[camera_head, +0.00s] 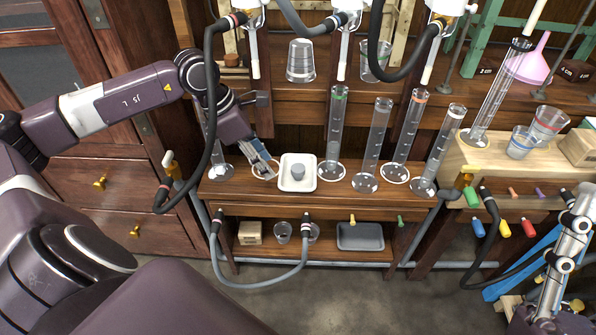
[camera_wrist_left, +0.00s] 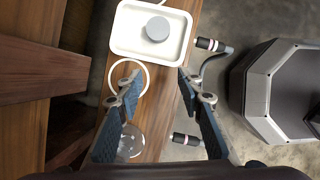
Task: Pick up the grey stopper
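The grey stopper (camera_head: 298,171) sits in a small white tray (camera_head: 286,185) on the wooden bench shelf. In the left wrist view the stopper (camera_wrist_left: 158,28) shows as a round grey top inside the tray (camera_wrist_left: 121,43). My left gripper (camera_head: 265,160) is just left of the tray in the head view. In the left wrist view my left gripper (camera_wrist_left: 157,88) has its fingers wide apart with nothing between them. The stopper lies beyond the fingertips, not touched. Part of my right arm (camera_head: 560,318) shows at the lower right; its finger state is unclear.
Several tall glass cylinders (camera_head: 336,130) stand right of the tray, one close beside it. Another glass cylinder (camera_head: 214,140) stands behind my left gripper. Black hoses (camera_head: 217,100) hang near my left wrist. A lower shelf holds a grey tray (camera_head: 360,238).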

